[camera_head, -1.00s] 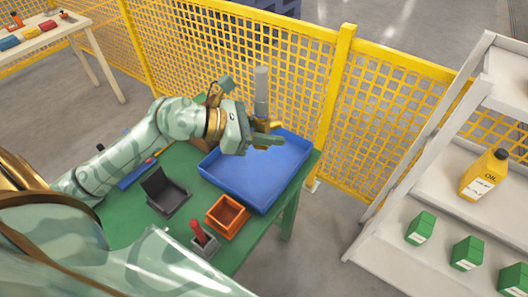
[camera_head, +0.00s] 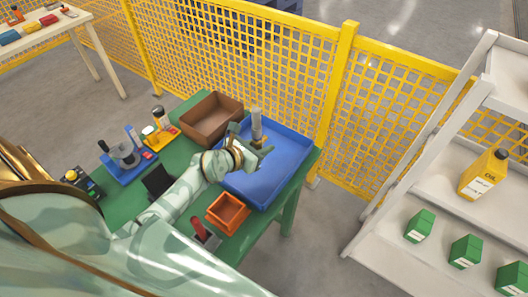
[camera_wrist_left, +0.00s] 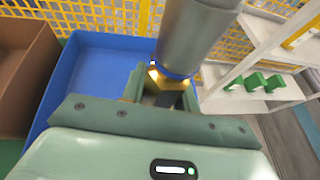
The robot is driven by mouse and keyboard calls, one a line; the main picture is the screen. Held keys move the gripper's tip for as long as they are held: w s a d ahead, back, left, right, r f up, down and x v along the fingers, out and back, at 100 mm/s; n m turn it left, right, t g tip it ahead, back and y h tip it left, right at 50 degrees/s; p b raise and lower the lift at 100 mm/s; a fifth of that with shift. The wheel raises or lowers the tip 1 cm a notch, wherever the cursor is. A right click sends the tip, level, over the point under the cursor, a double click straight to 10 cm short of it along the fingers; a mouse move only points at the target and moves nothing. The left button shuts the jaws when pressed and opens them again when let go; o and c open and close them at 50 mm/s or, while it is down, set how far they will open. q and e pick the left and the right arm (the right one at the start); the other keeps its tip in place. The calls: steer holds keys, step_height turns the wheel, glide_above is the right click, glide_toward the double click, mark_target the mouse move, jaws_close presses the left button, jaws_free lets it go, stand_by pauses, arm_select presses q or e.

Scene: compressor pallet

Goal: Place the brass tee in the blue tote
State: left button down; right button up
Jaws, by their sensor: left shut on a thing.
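The blue tote (camera_head: 272,180) is a wide, shallow tray at the far right of the green table; it also shows in the left wrist view (camera_wrist_left: 95,75). My left gripper (camera_head: 255,157) is over the tote in the head view. No separate brass tee is clearly visible. My right gripper is not in view.
A brown box (camera_head: 213,117) stands left of the tote and an orange bin (camera_head: 228,213) in front. Blue (camera_head: 128,165) and yellow (camera_head: 160,138) holders stand further left. A yellow mesh fence (camera_head: 290,75) runs behind; a white shelf (camera_head: 450,210) is at right.

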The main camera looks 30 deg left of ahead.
arm_select(q)
steer(key=w+f+b, duration=0.1)
steer(key=f, duration=0.1)
steer(key=w+a+f+b, duration=0.1)
steer(key=w+b, duration=0.1)
steer(key=w+a+f+b, duration=0.1)
steer(key=w+f, duration=0.1)
steer(key=shift+w+a+f, duration=0.1)
steer(key=shift+a+f, duration=0.05)
steer(key=shift+f, duration=0.2)
steer(key=shift+w+a+f+b, duration=0.15)
steer(key=shift+w+f+b, duration=0.25)
steer(key=shift+b, duration=0.15)
steer(key=f+b, duration=0.3)
steer(key=shift+w+a+f, duration=0.15)
steer(key=shift+w+f, duration=0.1)
steer(key=shift+f, duration=0.1)
steer(key=shift+r, duration=0.2)
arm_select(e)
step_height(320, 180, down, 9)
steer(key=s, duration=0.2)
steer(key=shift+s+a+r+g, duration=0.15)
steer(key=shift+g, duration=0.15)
arm_select(q)
steer(key=c, duration=1.5)
jaws_free()
steer(key=shift+f, duration=0.2)
steer(key=o, duration=0.4)
steer(key=shift+o, duration=0.2)
